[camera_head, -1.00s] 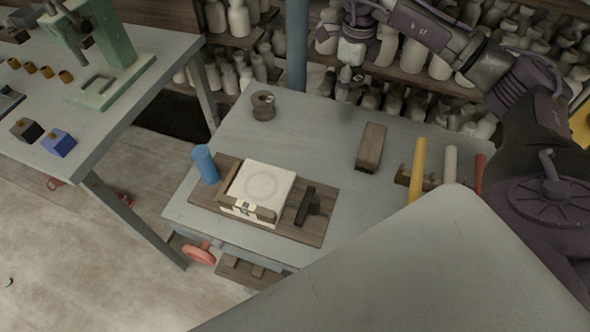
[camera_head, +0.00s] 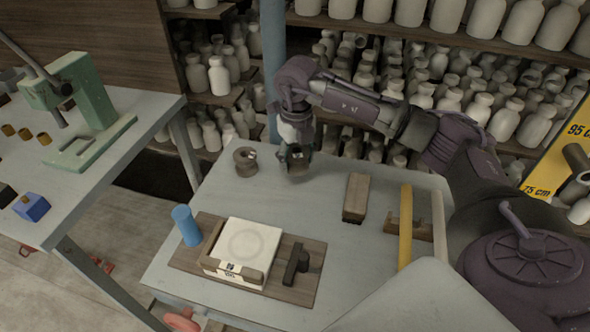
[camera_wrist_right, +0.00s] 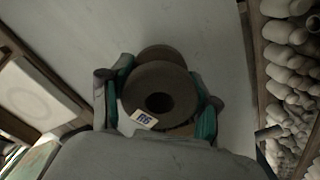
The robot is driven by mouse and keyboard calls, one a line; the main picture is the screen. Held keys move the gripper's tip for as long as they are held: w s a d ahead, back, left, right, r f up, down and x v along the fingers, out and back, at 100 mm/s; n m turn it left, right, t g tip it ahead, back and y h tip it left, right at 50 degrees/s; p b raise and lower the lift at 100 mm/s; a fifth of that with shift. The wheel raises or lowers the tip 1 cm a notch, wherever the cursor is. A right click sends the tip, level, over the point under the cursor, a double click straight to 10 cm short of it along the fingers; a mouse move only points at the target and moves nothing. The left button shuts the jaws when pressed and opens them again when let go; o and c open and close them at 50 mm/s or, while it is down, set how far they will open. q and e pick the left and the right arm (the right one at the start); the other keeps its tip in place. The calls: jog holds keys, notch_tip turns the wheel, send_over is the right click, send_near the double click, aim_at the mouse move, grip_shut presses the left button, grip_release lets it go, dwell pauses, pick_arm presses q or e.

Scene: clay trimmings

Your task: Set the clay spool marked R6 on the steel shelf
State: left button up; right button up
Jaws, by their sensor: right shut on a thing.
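My right gripper (camera_head: 295,160) is over the back of the grey table, just right of a brown spool. In the right wrist view its fingers (camera_wrist_right: 160,100) are shut on the dark clay spool (camera_wrist_right: 172,88), and the R6 label shows on its near face. In the head view the held spool is mostly hidden by the gripper. The other brown spool (camera_head: 245,162) stands upright on the table, its mark unreadable. A round dark rim (camera_wrist_right: 155,52) shows beyond the held spool; I cannot tell whose it is. I cannot make out a steel shelf. My left gripper is out of view.
The grey table (camera_head: 190,255) holds a blue cylinder (camera_head: 186,225), a white slab (camera_head: 249,243) on a wooden board, a wooden block (camera_head: 356,198) and a yellow rod (camera_head: 405,225). Wooden shelves of pale bottles (camera_head: 440,65) stand behind. A green press (camera_head: 90,100) is at left.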

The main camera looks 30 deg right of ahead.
aim_at(295, 180)
jog(key=shift+a+f, duration=0.15)
jog(key=shift+f, duration=1.95)
jog(key=shift+f, duration=0.2)
jog(key=o, duration=1.4)
jog(key=shift+c, duration=0.2)
jog(key=shift+r, duration=0.2)
notch_tip(295, 180, up, 12)
jog(key=shift+r, duration=0.1)
